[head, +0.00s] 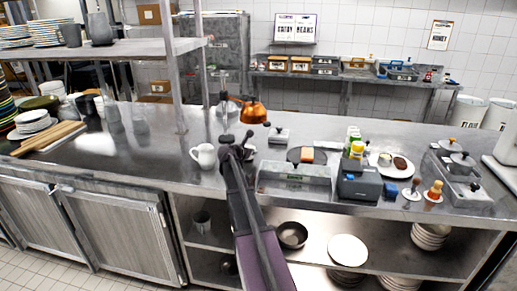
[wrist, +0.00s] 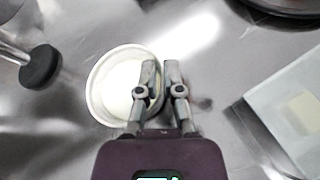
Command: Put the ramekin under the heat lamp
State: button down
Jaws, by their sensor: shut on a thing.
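The ramekin (wrist: 112,88) is a round white dish in the wrist view. My gripper (wrist: 161,72) is shut on its right rim, one finger over the inside and the other outside. In the head view my gripper (head: 240,143) is over the middle of the steel counter, and a white patch beside it (head: 250,153) looks like the ramekin, mostly hidden. An orange copper shade (head: 252,112), which looks like the heat lamp, is just behind my gripper. Whether the ramekin touches the counter I cannot tell.
A white jug (head: 203,155) stands close on the left. In the wrist view a black round foot on a metal rod (wrist: 40,67) is at the left. The counter's left middle has free room.

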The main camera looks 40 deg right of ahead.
jog(key=shift+w+d, duration=0.15)
jog(key=shift+d, duration=0.3)
jog(key=d, duration=0.2)
jog(key=w+d, duration=0.1)
jog(key=d, duration=0.1)
jog(key=shift+w, duration=0.1)
jog(key=shift+d+f+b, duration=0.1)
jog(key=shift+f+b, duration=0.2)
jog(key=shift+b, duration=0.05)
jog(key=c, duration=0.8)
grip_release()
jog(key=shift+r, duration=0.1)
